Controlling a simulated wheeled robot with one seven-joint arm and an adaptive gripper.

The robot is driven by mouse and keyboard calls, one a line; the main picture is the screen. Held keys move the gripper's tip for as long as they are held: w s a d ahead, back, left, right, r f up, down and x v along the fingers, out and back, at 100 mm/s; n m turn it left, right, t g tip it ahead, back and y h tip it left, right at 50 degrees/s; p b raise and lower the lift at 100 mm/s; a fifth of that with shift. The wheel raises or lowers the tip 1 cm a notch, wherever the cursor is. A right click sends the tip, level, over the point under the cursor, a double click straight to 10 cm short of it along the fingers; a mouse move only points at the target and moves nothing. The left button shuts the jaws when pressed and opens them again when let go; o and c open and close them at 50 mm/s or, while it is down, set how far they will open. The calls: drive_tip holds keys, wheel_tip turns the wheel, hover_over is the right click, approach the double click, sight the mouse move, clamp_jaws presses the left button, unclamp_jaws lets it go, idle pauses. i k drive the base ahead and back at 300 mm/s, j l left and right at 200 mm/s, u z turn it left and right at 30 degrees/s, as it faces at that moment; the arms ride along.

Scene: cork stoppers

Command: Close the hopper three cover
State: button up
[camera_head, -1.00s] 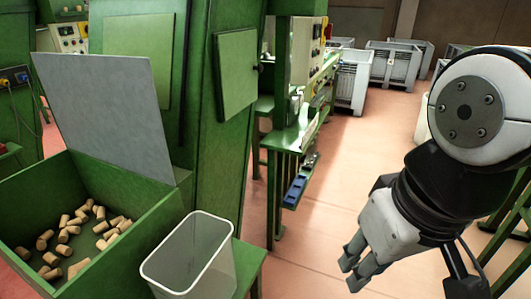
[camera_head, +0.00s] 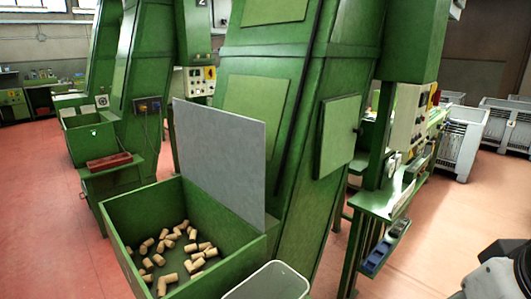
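A green hopper box (camera_head: 237,262) stands in the lower middle, open at the top, with several cork stoppers (camera_head: 172,240) loose on its floor. A flat grey cover (camera_head: 218,160) stands raised and leaning slightly back at the hopper's far side, against the tall green machine (camera_head: 300,120). No number shows on this near machine. My gripper is out of view; only a white and dark part of my arm shows at the bottom right corner, well away from the cover.
A second hopper (camera_head: 92,135) and a red tray (camera_head: 109,161) are farther left. A green side stand with a blue tray (camera_head: 377,256) is at right. Red floor (camera_head: 45,230) is open at left.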

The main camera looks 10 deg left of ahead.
sight(222, 153)
drive_tip(key=i+l+u, duration=0.75)
drive_tip(key=l+u, duration=0.15)
drive_tip(key=l, duration=0.3)
drive_tip(key=i+l+u, duration=0.25)
drive_tip(key=l+u, duration=0.2)
drive_tip(key=l, duration=0.3)
drive_tip(key=l+u, duration=0.45)
drive_tip(key=l, duration=0.35)
drive_tip(key=l+u, duration=0.4)
drive_tip(key=l, duration=0.45)
drive_tip(key=k+l+u, duration=0.15)
drive_tip(key=l+u, duration=0.3)
drive_tip(key=l, duration=0.4)
